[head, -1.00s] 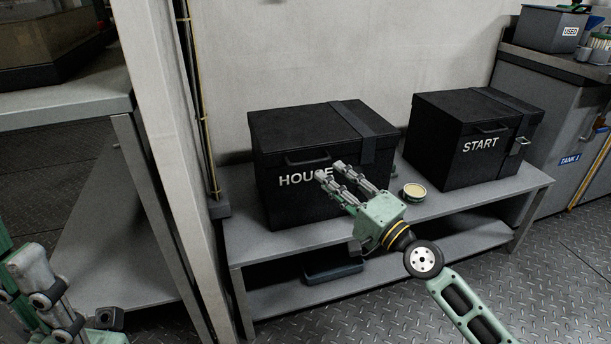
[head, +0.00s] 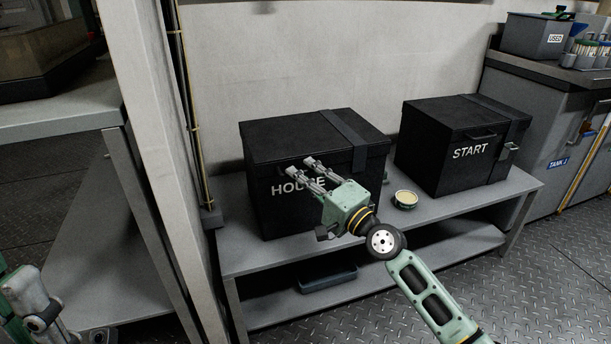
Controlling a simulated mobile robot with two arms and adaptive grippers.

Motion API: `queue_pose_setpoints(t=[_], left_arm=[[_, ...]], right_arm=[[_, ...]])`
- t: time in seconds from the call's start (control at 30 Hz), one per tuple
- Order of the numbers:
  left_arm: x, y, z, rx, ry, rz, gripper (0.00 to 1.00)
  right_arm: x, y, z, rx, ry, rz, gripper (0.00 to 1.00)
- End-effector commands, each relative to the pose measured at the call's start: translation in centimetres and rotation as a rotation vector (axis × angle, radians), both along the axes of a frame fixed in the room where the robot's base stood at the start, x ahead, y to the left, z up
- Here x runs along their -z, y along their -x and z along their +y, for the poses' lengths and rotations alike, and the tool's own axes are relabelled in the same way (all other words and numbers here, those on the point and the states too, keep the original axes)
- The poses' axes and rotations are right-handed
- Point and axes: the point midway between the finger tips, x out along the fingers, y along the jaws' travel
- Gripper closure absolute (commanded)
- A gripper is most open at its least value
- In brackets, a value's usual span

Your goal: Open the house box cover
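The house box (head: 262,205) is a black box with white "HOUSE" lettering, on the left part of a grey bench. Its cover (head: 290,135) lies shut on top, with a dark strap over its right part. My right gripper (head: 298,174) is in front of the box's front face, near the lettering, and hides part of the word and the area of the front handle. Its two fingers are apart with nothing seen between them; I cannot tell whether they touch the box. My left gripper (head: 35,305) is at the lower left edge, partly cut off, away from the box.
A black START box (head: 440,165) with a latch stands right on the bench (head: 490,205). A small round tin (head: 405,199) sits between the boxes. A pale post (head: 160,150) stands left of the bench. A dark tray (head: 327,279) lies on the lower shelf.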

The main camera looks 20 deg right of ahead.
Motion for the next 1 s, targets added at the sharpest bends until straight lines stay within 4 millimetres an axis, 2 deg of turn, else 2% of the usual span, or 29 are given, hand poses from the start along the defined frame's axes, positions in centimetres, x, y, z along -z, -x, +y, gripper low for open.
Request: queue_pose_setpoints(t=[0.13,0.73,0.87,1.0], left_arm=[[0.0,0.0,0.0,0.0,0.0,0.0,0.6],[-0.2,-0.2,-0.1,-0.001,-0.003,0.009,0.6],[-0.1,-1.8,-0.3,-0.009,-0.025,0.084,0.6],[0.0,-4.5,-0.9,-0.017,-0.066,0.216,0.6]], right_arm=[[0.0,0.0,0.0,0.0,0.0,0.0,1.0],[0.0,0.0,0.0,0.001,0.004,0.001,1.0],[-0.4,0.0,0.0,0.001,0.005,0.008,1.0],[-1.0,-0.1,-0.1,0.002,0.005,0.019,1.0]])
